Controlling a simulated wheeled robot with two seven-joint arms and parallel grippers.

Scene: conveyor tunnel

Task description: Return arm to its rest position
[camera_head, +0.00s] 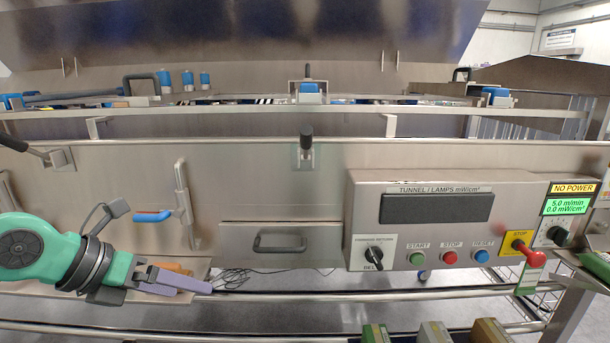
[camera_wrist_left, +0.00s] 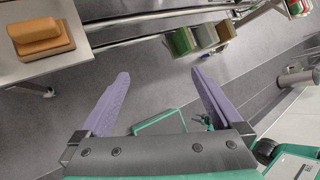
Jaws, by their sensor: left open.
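My left arm, green with dark joint rings, comes in from the left in the head view. Its gripper (camera_head: 196,287) points right in front of the machine's lower front, seen nearly side-on. In the left wrist view the left gripper (camera_wrist_left: 160,76) has its two purple fingers spread wide, with nothing between them but floor and a green part farther below.
A control panel (camera_head: 418,207) with buttons and a red-handled switch (camera_head: 534,257) stands at right. A blue-handled valve (camera_head: 152,216) is above my gripper. An orange block (camera_wrist_left: 33,33) lies on a metal shelf. Metal rails (camera_head: 300,297) cross below; several coloured blocks (camera_head: 434,332) sit lower right.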

